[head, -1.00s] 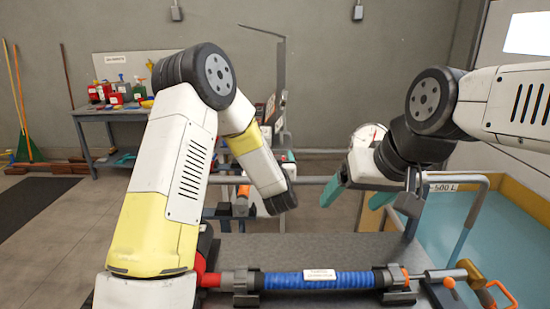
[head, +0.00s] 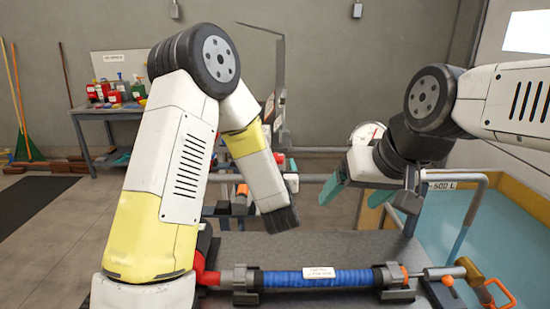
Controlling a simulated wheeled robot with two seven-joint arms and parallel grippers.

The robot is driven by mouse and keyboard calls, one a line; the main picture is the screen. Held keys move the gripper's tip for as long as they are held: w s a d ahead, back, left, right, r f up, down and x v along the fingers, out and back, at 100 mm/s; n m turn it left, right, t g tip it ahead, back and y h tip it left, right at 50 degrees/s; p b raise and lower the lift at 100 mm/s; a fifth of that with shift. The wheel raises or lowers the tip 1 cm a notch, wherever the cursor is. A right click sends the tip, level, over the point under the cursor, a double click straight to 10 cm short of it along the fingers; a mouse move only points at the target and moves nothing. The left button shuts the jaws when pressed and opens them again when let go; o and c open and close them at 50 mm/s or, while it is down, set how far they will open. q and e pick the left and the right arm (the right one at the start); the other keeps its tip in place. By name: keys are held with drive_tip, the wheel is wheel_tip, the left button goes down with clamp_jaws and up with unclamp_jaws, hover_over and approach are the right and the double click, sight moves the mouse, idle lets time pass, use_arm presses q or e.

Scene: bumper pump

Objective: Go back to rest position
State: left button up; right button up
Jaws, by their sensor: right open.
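The bumper pump lies on the grey bench (head: 340,246) in front of me. It has a blue ribbed barrel (head: 285,280) with a white label, held by dark clamps, with a red fitting (head: 206,273) at its left end and a rod at its right. My right gripper (head: 372,190) is open above the bench's far right part, its teal fingers apart with nothing seen between them. My left arm comes in from the left, bends at the elbow and points down over the bench's far side. Its dark wrist end shows, but no left gripper fingers do.
A blue water tank (head: 500,235) with a yellow rim and grey rail stands at the right. A side table (head: 108,112) with red bottles stands at the back left.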

use_arm(q)
drive_tip(key=s+a+r+m+g+h, duration=0.2)
drive_tip(key=s+a+r+g+h, duration=0.25)
drive_tip(key=s+r, duration=0.45)
drive_tip(key=s+a+g, duration=0.3)
drive_tip(key=s+a, duration=0.2)
drive_tip(key=s, duration=0.6)
drive_tip(key=s+a+g+y, duration=0.1)
drive_tip(key=s+a+g, duration=0.3)
drive_tip(key=s, duration=0.7)
drive_tip(key=shift+a+r+n, duration=0.4)
drive_tip(key=shift+a, duration=0.1)
drive_tip(key=shift+s, duration=0.1)
idle(0.8)
